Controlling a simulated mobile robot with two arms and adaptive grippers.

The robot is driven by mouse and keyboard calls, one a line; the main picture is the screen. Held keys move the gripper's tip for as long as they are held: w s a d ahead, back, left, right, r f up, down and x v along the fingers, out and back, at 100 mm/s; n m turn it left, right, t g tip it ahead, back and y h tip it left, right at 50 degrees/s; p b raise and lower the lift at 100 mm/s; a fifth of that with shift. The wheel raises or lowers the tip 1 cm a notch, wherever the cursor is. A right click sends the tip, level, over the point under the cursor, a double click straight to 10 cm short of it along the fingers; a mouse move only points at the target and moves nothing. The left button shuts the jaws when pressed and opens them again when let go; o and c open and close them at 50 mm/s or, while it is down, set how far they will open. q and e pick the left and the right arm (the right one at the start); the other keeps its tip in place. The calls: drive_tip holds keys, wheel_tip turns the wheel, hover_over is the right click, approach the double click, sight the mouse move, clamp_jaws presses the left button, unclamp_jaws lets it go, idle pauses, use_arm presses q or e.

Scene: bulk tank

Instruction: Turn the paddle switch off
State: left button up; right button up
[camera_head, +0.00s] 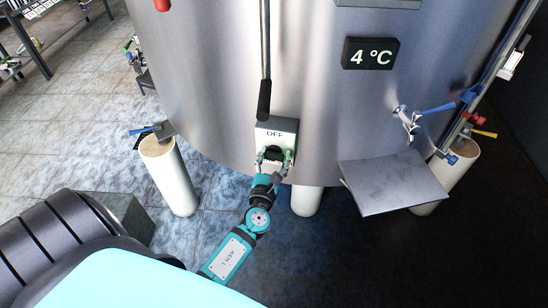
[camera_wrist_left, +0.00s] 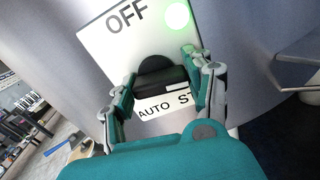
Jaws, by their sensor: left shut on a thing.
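The switch plate (camera_head: 285,126) is a pale box on the front of the steel tank, with OFF printed at its top. It also shows in the left wrist view (camera_wrist_left: 105,42), with AUTO and a partly hidden label beginning "ST" at its lower edge and a lit green lamp (camera_wrist_left: 177,16) at its upper right. The black paddle switch (camera_wrist_left: 158,70) is at the plate's middle. My left gripper (camera_head: 274,160) is at the plate, its fingers on both sides of the paddle and shut on it. The paddle's lower part is partly hidden. My right gripper is not in view.
The tank (camera_head: 210,70) stands on pale legs (camera_head: 168,175). A dark vertical handle (camera_head: 264,100) hangs just above the plate. A flat metal shelf (camera_head: 393,183) juts out to the right, below a blue-handled valve (camera_head: 410,118). A display (camera_head: 371,53) reads 4 °C.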

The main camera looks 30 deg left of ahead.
use_arm(q)
drive_tip(key=n+b, duration=0.3)
drive_tip(key=n, duration=0.2)
drive_tip(key=shift+n, duration=0.3)
drive_tip(key=n+b, duration=0.2)
drive_tip(key=n, duration=0.2)
drive_tip(key=shift+n, duration=0.3)
drive_tip(key=n+b, duration=0.2)
drive_tip(key=n, duration=0.2)
drive_tip(key=shift+s+a+n, duration=0.1)
drive_tip(key=shift+n, duration=0.2)
drive_tip(key=n, duration=0.3)
drive_tip(key=shift+a+r+b, duration=0.1)
drive_tip(key=shift+b, duration=0.3)
drive_tip(key=shift+n, duration=0.8)
drive_tip(key=o, duration=1.2)
